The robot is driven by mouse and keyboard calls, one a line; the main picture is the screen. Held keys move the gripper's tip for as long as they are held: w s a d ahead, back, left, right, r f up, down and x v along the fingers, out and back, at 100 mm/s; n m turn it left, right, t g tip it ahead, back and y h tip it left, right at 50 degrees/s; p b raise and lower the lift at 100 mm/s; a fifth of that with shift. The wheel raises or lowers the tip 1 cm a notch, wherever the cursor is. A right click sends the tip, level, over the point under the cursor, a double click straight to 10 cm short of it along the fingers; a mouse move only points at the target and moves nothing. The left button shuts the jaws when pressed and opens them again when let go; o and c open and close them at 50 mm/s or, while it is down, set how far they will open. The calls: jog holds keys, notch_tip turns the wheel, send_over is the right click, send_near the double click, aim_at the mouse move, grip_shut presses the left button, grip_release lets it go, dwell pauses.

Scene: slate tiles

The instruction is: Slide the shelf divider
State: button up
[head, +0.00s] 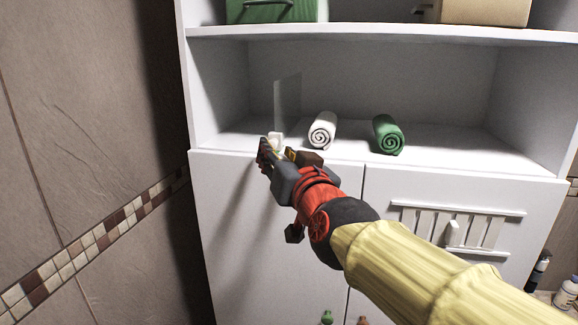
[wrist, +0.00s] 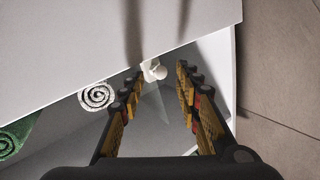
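The shelf divider (head: 288,100) is a thin, see-through panel standing upright on the white shelf, left of the rolled towels. A small white knob (wrist: 154,70) sits at its front edge, near the shelf's front. In the wrist view the divider's panel (wrist: 156,105) shows faintly behind the knob. My gripper (head: 268,150) is at the shelf's front edge, by the knob. In the wrist view my gripper (wrist: 158,76) is open, with the knob in the gap between its fingertips and visible space on both sides. My gripper partly hides the knob in the head view.
A rolled white towel (head: 322,131) and a rolled green towel (head: 388,134) lie right of the divider. The cabinet's side wall (head: 217,90) is to the left. A green box (head: 272,10) and a beige box (head: 485,12) stand on the shelf above.

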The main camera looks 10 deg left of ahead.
jog(key=v, duration=0.9)
jog(key=shift+s, duration=0.2)
jog(key=s+f+n+g, duration=0.1)
jog(key=s+f+g, duration=0.3)
jog(key=f, duration=0.5)
jog(key=s+f+n+g, duration=0.1)
jog(key=s+f+g, duration=0.25)
jog(key=f, duration=0.55)
jog(key=s+d+f+m+g+h, duration=0.1)
jog(key=s+d+f+h, duration=0.1)
jog(key=d, duration=0.6)
jog(key=s+d+f+m+g+h, duration=0.1)
jog(key=s+d+f+m+h, duration=0.1)
jog(key=s+d+f, duration=0.3)
jog(key=s+d+f+m+g+h, duration=0.1)
jog(key=s+d+f+h, duration=0.2)
jog(key=d+f, duration=0.4)
jog(key=shift+s+d+f+m+h, duration=0.25)
jog(key=shift+d+m+h, duration=0.25)
jog(key=shift+d, duration=2.25)
